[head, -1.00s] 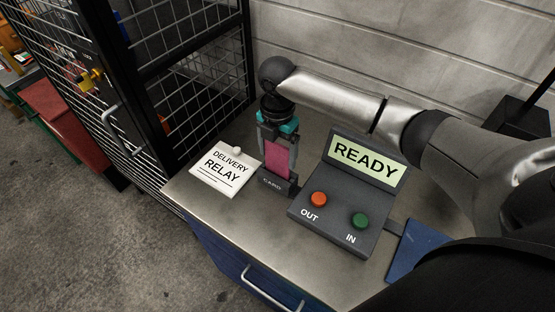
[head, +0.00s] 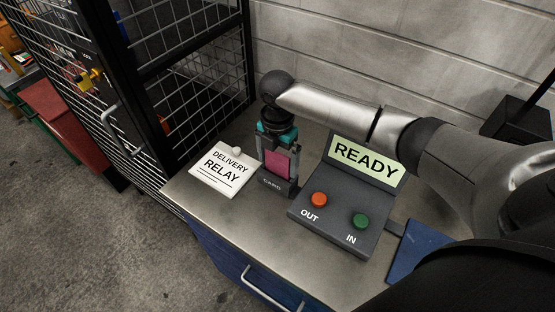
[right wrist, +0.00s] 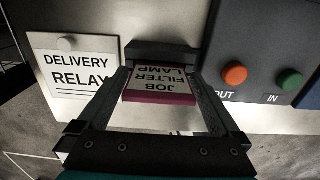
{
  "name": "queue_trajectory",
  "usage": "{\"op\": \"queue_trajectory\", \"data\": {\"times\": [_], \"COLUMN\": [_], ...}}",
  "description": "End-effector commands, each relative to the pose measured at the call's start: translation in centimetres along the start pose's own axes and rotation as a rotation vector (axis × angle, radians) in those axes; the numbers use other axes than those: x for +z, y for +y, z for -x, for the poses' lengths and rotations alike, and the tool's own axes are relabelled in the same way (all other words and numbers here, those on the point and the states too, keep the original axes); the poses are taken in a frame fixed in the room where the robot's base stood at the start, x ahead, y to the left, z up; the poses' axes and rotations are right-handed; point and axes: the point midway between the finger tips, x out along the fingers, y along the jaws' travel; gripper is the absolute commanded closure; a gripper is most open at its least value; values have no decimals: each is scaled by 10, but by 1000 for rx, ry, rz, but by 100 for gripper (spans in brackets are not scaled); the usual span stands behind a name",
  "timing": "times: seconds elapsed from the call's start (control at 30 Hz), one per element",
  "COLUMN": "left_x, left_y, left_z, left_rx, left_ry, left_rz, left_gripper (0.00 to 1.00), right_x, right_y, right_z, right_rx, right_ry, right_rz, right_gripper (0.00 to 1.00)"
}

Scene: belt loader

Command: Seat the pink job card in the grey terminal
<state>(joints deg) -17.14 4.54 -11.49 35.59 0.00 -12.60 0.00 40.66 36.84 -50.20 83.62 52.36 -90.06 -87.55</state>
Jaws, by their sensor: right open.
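The pink job card (head: 277,163) stands upright in the slot of the small dark grey terminal marked CARD (head: 271,185). The card's lower end is hidden inside the terminal. In the right wrist view the card (right wrist: 160,88) shows the words JOB, FILTER and LAMP upside down, with its far end at the terminal (right wrist: 160,53). My right gripper (head: 278,170) is open above the terminal, one finger on each side of the card. In the right wrist view a gap shows beside the card on both sides. My left gripper is not in view.
A dark console (head: 341,212) with a READY display, a red OUT button and a green IN button stands to the right. A white DELIVERY RELAY sign (head: 226,170) lies to the left. A wire cage (head: 190,85) and a wall (head: 420,60) stand behind.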

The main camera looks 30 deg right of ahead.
Motion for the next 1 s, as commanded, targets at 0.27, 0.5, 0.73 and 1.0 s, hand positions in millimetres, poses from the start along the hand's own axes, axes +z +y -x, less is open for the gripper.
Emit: {"op": "queue_trajectory", "data": {"times": [0.27, 0.5, 0.73, 1.0], "left_x": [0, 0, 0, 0], "left_y": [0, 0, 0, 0], "left_z": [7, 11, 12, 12], "left_rx": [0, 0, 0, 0], "left_ry": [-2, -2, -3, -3], "left_rz": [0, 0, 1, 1], "left_gripper": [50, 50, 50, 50], "right_x": [1, 1, 0, 0], "right_y": [2, 1, 1, 0], "right_z": [52, 99, 119, 120], "right_rx": [6, 5, 2, 1], "right_ry": [-2, -1, 0, 1], "right_rz": [0, 0, -1, -1], "right_gripper": [0, 0, 0, 0]}}
